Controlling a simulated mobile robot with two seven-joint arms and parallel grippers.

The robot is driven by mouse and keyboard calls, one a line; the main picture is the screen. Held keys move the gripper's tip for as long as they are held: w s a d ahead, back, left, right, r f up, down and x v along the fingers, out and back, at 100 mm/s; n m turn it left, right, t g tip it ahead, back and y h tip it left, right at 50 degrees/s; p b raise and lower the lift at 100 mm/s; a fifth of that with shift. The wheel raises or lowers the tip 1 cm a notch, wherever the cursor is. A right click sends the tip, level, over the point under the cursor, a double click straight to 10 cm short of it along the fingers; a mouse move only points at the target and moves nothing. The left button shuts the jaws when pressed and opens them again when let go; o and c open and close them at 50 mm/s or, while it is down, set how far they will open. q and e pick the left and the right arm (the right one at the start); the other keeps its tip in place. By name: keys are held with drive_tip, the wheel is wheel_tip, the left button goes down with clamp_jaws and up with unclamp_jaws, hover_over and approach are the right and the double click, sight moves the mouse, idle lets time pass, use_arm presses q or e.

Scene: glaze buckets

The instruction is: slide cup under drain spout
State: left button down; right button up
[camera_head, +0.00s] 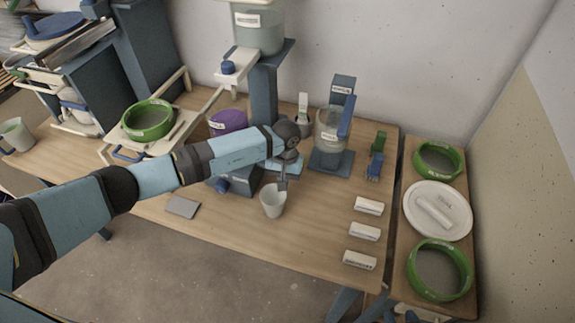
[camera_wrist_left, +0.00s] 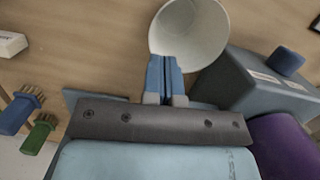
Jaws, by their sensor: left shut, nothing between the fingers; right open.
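A white cup (camera_head: 273,203) stands upright near the front edge of the table, and its open mouth shows in the left wrist view (camera_wrist_left: 190,30). My left gripper (camera_head: 283,185) reaches in from the left, at the cup's back rim. Its blue fingers (camera_wrist_left: 166,75) are shut with nothing between them and overlap the rim in the wrist view; I cannot tell whether they touch it. A clear labelled bucket (camera_head: 258,35) stands high on a blue-grey stand, with a pale spout-like part (camera_head: 236,66) and blue knob at its lower left. The cup is in front of this stand. My right gripper is not in view.
A grey box (camera_head: 238,179) with a blue knob stands left of the cup, near a purple-topped container (camera_head: 228,122). A clear jug (camera_head: 331,128) stands behind. White blocks (camera_head: 365,232) lie at right. Bare tabletop lies between the cup and blocks.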

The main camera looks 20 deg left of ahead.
sight(279, 205)
use_arm(q)
drive_tip(key=shift+s+d+f+p, duration=0.15)
drive_tip(key=shift+s+f, duration=0.15)
drive_tip(key=shift+s, duration=0.55)
drive_tip(key=shift+s+a+f+p, duration=0.15)
drive_tip(key=shift+s+f, duration=0.1)
drive_tip(key=shift+s, duration=0.6)
drive_tip(key=shift+s+d+f+p, duration=0.15)
drive_tip(key=shift+s+f, duration=0.15)
drive_tip(key=shift+s, duration=0.55)
use_arm(e)
drive_tip(key=shift+d+r, duration=0.4)
drive_tip(key=shift+r, duration=0.2)
use_arm(q)
drive_tip(key=shift+s, duration=0.1)
use_arm(e)
drive_tip(key=shift+w+a+r, duration=0.1)
drive_tip(key=shift+r, duration=0.1)
